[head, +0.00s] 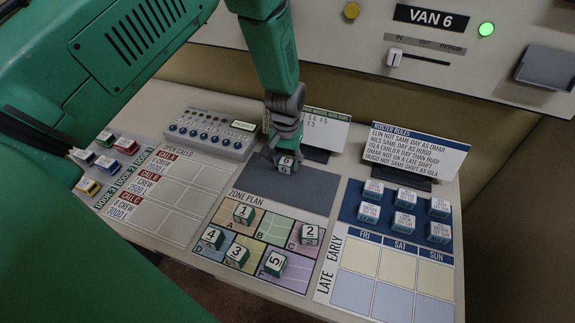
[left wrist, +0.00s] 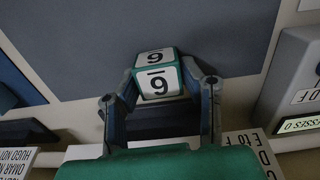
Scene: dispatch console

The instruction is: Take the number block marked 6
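The number block marked 6 (head: 286,164), white-faced with green edges, is at the tip of my left gripper (head: 284,150), over the dark grey pad (head: 300,188). I cannot tell whether it touches the pad. In the left wrist view the block (left wrist: 157,78) sits between the two fingertips (left wrist: 158,76). Both fingers appear to touch its sides, so the gripper looks shut on it. My right gripper is not in view.
Blocks 1 (head: 243,213), 2 (head: 310,234), 3 (head: 237,256), 4 (head: 212,238) and 5 (head: 274,263) stand on the zone plan. A button box (head: 210,134) is left of the gripper; a roster board (head: 415,153) and roster blocks (head: 405,199) are right.

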